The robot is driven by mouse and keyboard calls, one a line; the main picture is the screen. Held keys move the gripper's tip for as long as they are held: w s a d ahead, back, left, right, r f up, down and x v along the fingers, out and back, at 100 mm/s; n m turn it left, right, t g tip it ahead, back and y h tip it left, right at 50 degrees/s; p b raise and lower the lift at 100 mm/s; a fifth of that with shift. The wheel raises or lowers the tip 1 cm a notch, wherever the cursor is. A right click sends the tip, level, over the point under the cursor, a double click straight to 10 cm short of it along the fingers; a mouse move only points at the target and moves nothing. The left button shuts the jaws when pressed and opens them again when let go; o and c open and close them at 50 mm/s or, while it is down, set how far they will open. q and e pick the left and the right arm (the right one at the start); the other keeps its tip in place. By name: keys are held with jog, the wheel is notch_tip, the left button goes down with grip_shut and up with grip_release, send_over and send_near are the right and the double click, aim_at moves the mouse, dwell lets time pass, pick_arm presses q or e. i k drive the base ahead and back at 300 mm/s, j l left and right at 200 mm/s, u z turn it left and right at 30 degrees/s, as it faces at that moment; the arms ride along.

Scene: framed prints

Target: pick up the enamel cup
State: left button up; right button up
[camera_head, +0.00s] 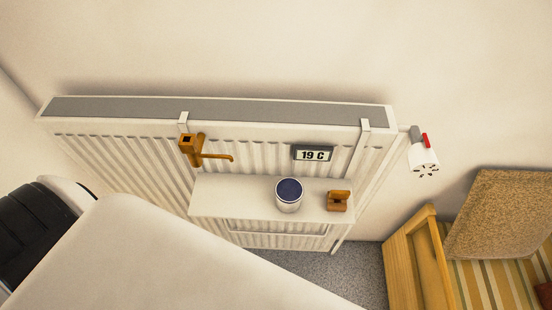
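The enamel cup (288,203) is white with a dark blue top or inside, and it stands upright. It sits on a white shelf (235,205) that hangs in front of the radiator, right of the shelf's middle. The cup's handle cannot be made out. Neither of my grippers is in view. A large white and black shape, seemingly my own arm, fills the lower left and stays apart from the cup in the picture.
A small brown wooden block (338,202) stands just right of the cup. The radiator (110,150) carries a brown bracket (190,150) and a "19 C" display (313,153). A valve (424,158) is right. A wooden-framed seat (430,255) stands lower right. The shelf's left part is clear.

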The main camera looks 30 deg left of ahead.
aim_at(289, 191)
jog(key=l+u, duration=0.15)
jog(key=u, duration=0.65)
